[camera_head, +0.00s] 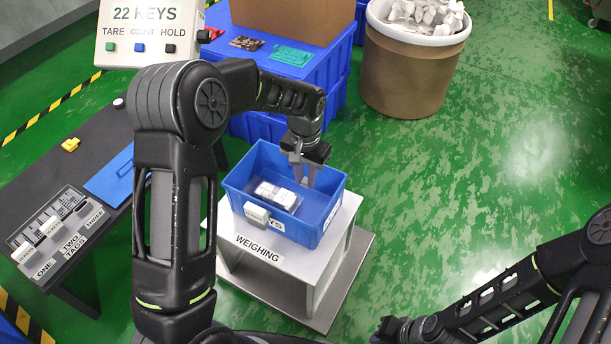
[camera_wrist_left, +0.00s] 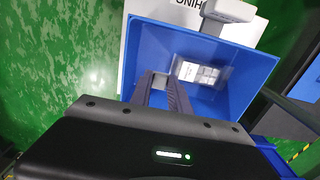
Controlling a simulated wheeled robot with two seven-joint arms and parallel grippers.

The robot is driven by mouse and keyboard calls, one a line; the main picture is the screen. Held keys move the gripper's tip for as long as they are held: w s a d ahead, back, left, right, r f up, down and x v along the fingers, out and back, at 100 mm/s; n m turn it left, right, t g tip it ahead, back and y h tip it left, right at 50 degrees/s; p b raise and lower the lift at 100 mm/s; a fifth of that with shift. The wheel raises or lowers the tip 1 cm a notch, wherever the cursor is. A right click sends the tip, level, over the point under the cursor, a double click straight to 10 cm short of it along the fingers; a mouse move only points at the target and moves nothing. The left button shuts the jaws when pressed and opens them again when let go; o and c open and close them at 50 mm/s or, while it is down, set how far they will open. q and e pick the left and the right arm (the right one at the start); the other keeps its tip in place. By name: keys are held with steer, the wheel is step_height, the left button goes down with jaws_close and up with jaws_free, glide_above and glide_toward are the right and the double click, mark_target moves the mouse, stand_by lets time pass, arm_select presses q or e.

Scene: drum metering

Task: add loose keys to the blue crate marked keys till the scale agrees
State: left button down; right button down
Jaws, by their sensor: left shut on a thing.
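The blue crate (camera_head: 328,207), its label partly reading KEYS, sits on the platform marked WEIGHING (camera_head: 262,247). A clear bag with white pieces (camera_head: 277,195) lies on the crate floor; it also shows in the left wrist view (camera_wrist_left: 198,73). My left gripper (camera_head: 303,180) points down into the crate, beside the bag and near the far wall. The scale display (camera_head: 146,14) reads 22 KEYS. A brown drum (camera_head: 405,75) with a heap of white loose pieces (camera_head: 428,14) stands at the back. My right gripper (camera_head: 390,330) is low at the front, its jaws unclear.
Blue containers (camera_head: 330,98) with a cardboard box (camera_head: 295,16) stand behind the crate. The green floor at right is clear.

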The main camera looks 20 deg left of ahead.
stand_by(0.4)
arm_select(q)
steer(key=shift+f+b, duration=4.4)
steer(key=shift+f, duration=2.25)
steer(key=shift+f+b, duration=1.7)
steer(key=shift+f, duration=0.8)
steer(key=c, duration=1.1)
jaws_free()
steer(key=shift+c, duration=0.2)
steer(key=shift+r, duration=0.1)
